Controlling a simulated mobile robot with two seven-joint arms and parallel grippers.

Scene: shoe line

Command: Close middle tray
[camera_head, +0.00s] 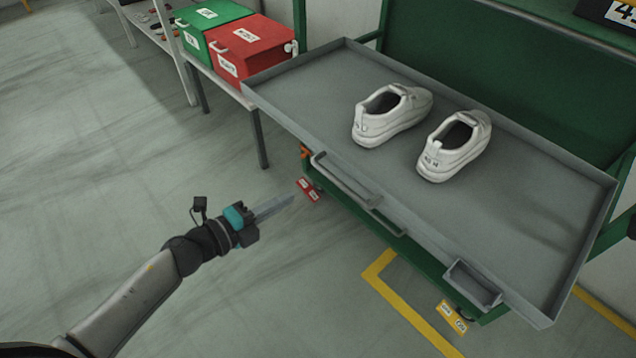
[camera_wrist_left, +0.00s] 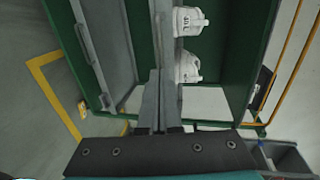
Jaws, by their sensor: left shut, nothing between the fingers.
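A wide grey tray (camera_head: 530,200) extends out of a green rack and carries a pair of white shoes, the left shoe (camera_head: 390,115) and the right shoe (camera_head: 455,146). A long bar handle (camera_head: 346,180) runs along its front edge. My left gripper (camera_head: 290,200) is shut and empty, in front of the tray and left of the handle, apart from it in the head view. In the left wrist view, its closed fingers (camera_wrist_left: 160,78) point toward the rack, with both shoes visible beyond. The lower trays are mostly hidden. My right gripper is not in view.
A green box (camera_head: 210,25) and a red box (camera_head: 250,48) stand on a side table at the upper left. A small grey holder (camera_head: 472,284) is on the tray's front right. A yellow floor line (camera_head: 410,310) runs below. The floor around my left arm is clear.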

